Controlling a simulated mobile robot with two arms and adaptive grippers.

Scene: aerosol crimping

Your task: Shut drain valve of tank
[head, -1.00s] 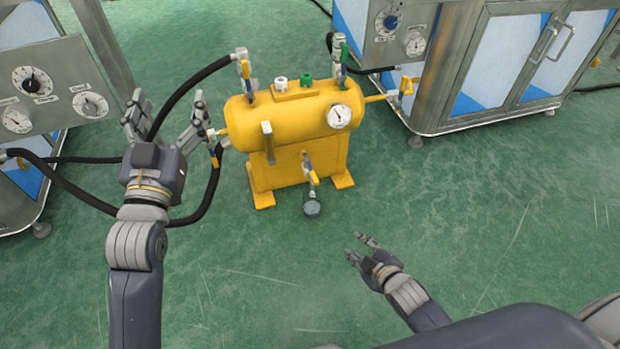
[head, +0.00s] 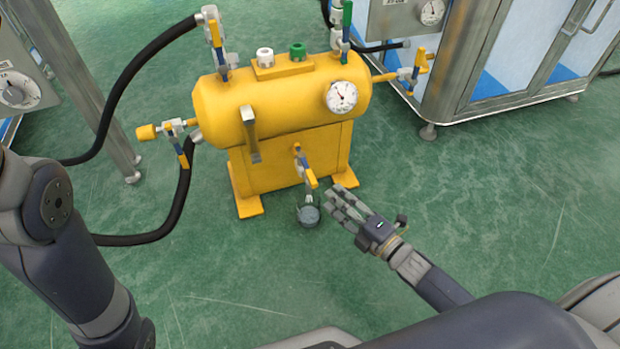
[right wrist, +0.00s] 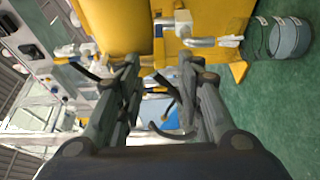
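The yellow tank (head: 285,105) stands on the green floor in the middle of the head view. Its drain valve (head: 305,170), with blue and yellow parts, is low on the front, above a small grey cup (head: 308,216). In the right wrist view the valve (right wrist: 182,28) shows beyond my fingers, and the cup (right wrist: 289,38) is at the upper right. My right gripper (head: 338,200) is open and empty, just right of the cup and below the valve, apart from the valve. My left gripper is out of view; only its arm shows at the left.
A side valve (head: 178,135) sticks out left of the tank, and another (head: 412,75) right. A black hose (head: 135,85) runs down the left side. A metal cabinet (head: 520,60) stands at the back right. The floor in front is clear.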

